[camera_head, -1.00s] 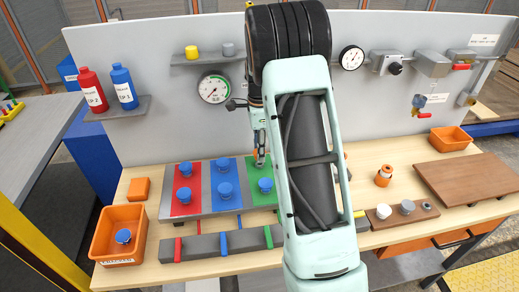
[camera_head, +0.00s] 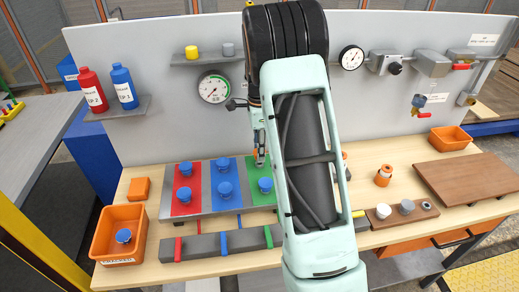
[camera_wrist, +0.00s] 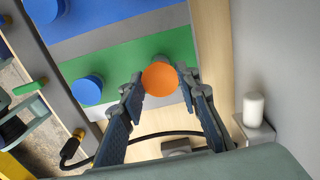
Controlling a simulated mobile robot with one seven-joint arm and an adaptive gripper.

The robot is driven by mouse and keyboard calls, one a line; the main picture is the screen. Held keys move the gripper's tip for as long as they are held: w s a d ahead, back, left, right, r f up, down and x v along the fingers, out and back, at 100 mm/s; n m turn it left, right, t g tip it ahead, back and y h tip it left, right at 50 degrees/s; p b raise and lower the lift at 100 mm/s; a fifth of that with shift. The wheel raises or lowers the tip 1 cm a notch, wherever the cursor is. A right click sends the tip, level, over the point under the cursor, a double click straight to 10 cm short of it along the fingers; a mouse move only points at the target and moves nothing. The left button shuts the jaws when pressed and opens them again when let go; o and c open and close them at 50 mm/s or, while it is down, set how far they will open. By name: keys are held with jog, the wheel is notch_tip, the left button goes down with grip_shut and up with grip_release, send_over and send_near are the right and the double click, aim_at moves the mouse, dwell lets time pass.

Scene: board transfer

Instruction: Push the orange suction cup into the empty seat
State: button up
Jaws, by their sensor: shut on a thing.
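My gripper (camera_wrist: 163,90) is shut on the orange suction cup (camera_wrist: 159,79), whose round top faces the wrist camera between the fingertips. In the head view my gripper (camera_head: 260,158) is over the far part of the green panel (camera_head: 255,200), with the cup mostly hidden. A blue suction cup (camera_head: 265,185) sits on the near part of the green panel; it also shows in the wrist view (camera_wrist: 87,90). A grey part (camera_wrist: 160,58) shows just behind the orange cup. The seat beneath is hidden, so I cannot tell whether the cup touches it.
Blue cups sit on the red panel (camera_head: 186,207) and blue panel (camera_head: 226,205). An orange bin (camera_head: 100,240) holding a blue cup stands at left. The upright grey back panel (camera_head: 150,55) rises close behind my gripper. A black cable (camera_wrist: 150,137) runs below the fingers.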

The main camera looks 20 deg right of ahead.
jog(key=shift+f+b, duration=0.75)
jog(key=shift+f, duration=0.5)
jog(key=o, duration=1.2)
jog(key=shift+o, duration=0.2)
jog(key=shift+r, duration=0.1)
notch_tip(320, 180, up, 12)
